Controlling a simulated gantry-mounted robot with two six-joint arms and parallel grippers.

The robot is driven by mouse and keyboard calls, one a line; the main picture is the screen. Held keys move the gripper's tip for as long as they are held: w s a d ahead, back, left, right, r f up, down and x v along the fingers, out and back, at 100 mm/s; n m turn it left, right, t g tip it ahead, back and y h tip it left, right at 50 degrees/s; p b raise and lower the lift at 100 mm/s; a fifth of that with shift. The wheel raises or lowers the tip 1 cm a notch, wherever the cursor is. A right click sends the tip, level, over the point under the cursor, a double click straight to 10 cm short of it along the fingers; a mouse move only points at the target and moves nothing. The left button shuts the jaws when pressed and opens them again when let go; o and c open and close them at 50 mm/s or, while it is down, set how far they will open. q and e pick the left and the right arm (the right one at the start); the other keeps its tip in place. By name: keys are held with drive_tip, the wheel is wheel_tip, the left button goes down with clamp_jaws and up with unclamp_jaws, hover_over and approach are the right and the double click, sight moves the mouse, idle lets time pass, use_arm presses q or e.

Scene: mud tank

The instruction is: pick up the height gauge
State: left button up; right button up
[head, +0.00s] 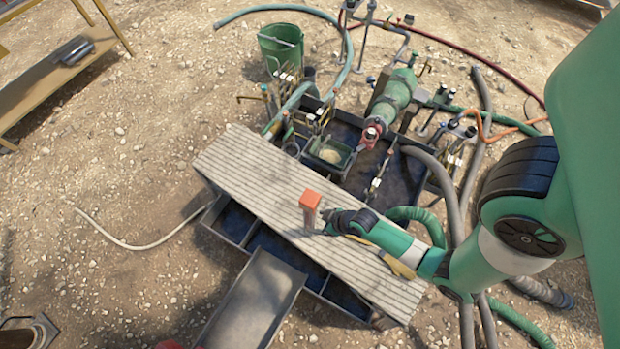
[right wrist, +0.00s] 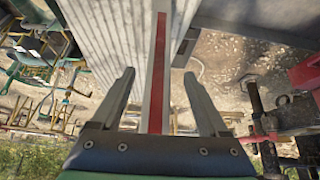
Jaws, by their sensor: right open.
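The height gauge (head: 309,208) stands upright on the ribbed light board, a slim post with an orange-red top. In the right wrist view, it shows as a long red and white strip (right wrist: 158,75) running between my fingers. My right gripper (head: 326,222) is beside the gauge, just to its right in the head view. Its two fingers (right wrist: 159,73) are open, one on each side of the strip, with gaps to both. The gauge's lower end is partly hard to make out near the fingers. My left gripper is not in view.
The ribbed board (head: 250,170) lies across the dark mud tank (head: 240,225). A grey chute (head: 255,300) sticks out in front. Valves, a green pump (head: 393,95) and hoses crowd the far side. A green bucket (head: 281,48) stands behind. Gravel at left is mostly open.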

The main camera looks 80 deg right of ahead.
sight(314, 222)
drive_tip(key=b+x, duration=0.1)
drive_tip(key=x, duration=0.1)
drive_tip(key=b+x, duration=0.1)
drive_tip(key=x, duration=0.2)
drive_tip(key=shift+s+f, duration=0.15)
drive_tip(key=shift+f, duration=0.1)
drive_tip(key=shift+d, duration=0.1)
clamp_jaws()
drive_tip(key=shift+r, duration=0.1)
idle(0.9)
